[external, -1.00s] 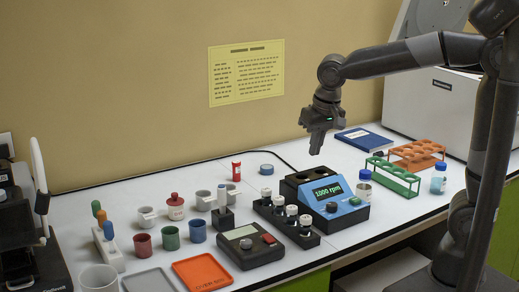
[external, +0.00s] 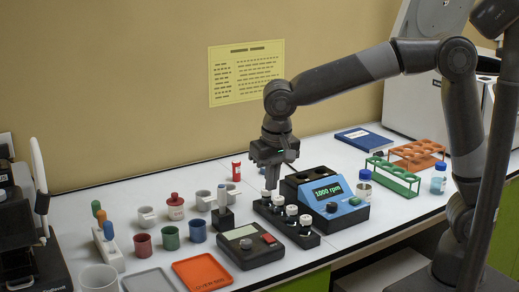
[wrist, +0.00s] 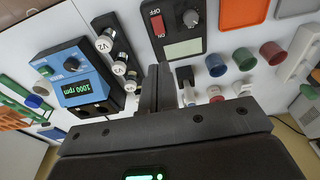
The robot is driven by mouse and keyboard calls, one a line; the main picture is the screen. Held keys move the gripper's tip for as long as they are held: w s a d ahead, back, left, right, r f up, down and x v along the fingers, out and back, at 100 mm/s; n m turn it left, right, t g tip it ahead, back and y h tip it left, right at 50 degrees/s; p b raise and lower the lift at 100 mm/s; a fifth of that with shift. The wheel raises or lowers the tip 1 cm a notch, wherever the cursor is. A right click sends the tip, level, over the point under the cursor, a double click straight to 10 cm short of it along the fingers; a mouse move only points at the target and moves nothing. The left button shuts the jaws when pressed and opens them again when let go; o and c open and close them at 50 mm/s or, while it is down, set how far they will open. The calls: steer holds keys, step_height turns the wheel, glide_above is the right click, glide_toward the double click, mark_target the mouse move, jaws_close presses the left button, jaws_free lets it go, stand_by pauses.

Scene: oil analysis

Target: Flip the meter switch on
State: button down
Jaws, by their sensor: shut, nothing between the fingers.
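The meter (external: 246,252) is a dark box with a pale display, a grey knob and a red switch (external: 268,239). It lies on the white bench near the front edge. In the wrist view the meter (wrist: 186,30) is at the top, with its red switch (wrist: 158,26) on its left side and small labels around it. I cannot tell which way the switch is tipped.
An orange tray (external: 203,272) is to the left. A small upright stand (external: 222,215) and several cups are behind and left. Above the meter is free.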

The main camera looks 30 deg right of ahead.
mark_target(267, 235)
steer(key=f, duration=0.4)
steer(key=w+f, duration=0.1)
steer(key=f, duration=0.4)
steer(key=w+f, duration=0.1)
steer(key=f, duration=0.3)
steer(key=shift+f, duration=0.4)
steer(key=shift+w+f, duration=0.15)
steer(key=shift+g, duration=0.3)
steer(key=shift+s, duration=0.95)
